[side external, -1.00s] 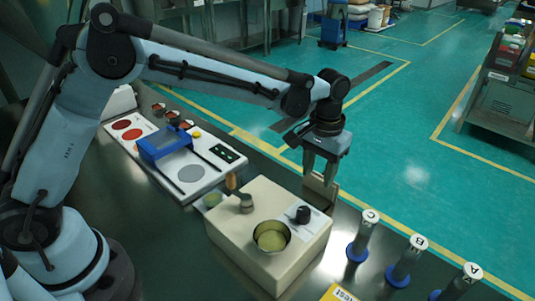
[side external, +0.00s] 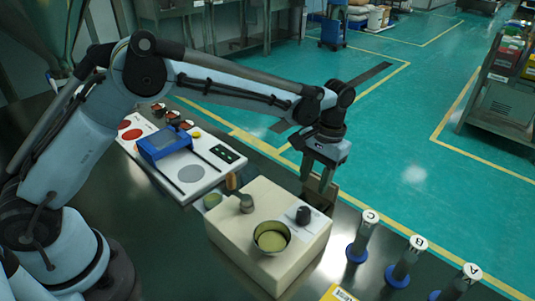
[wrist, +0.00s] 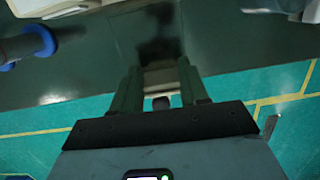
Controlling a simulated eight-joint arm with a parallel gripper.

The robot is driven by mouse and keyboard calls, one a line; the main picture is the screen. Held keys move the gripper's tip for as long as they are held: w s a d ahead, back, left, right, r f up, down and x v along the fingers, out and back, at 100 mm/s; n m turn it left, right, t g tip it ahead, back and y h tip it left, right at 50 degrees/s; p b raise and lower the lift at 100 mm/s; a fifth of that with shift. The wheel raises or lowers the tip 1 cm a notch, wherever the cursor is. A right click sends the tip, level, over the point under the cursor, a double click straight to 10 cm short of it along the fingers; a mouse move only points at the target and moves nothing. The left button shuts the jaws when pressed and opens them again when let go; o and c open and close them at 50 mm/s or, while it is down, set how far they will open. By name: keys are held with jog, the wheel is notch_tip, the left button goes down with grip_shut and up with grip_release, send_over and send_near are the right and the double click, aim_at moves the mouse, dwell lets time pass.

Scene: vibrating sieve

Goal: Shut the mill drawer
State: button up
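The mill is a cream box (side external: 265,268) on the dark table, with a round bowl (side external: 271,238) and a dark knob on its top.
Three capped cylinders on blue bases, marked C (side external: 363,238), B (side external: 407,262) and A (side external: 458,284), stand to the right of the mill. A white panel with a blue device (side external: 165,143) lies behind left.

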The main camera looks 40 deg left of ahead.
aim_at(303, 196)
jog(key=w+f+t, duration=0.2)
jog(key=w, duration=0.1)
jog(key=shift+w+d, duration=0.1)
jog(key=shift+w, duration=0.1)
jog(key=c, duration=0.3)
jog(key=shift+s+d, duration=0.15)
jog(key=shift+s, duration=0.8)
jog(key=shift+s+d, duration=0.1)
jog(key=shift+s, duration=0.85)
jog(key=shift+c, duration=0.6)
jog(key=shift+s+f, duration=0.1)
grip_shut()
jog(key=shift+s, duration=0.1)
jog(key=shift+s, duration=0.1)
jog(key=shift+s, duration=1.9)
jog(key=shift+s, duration=0.15)
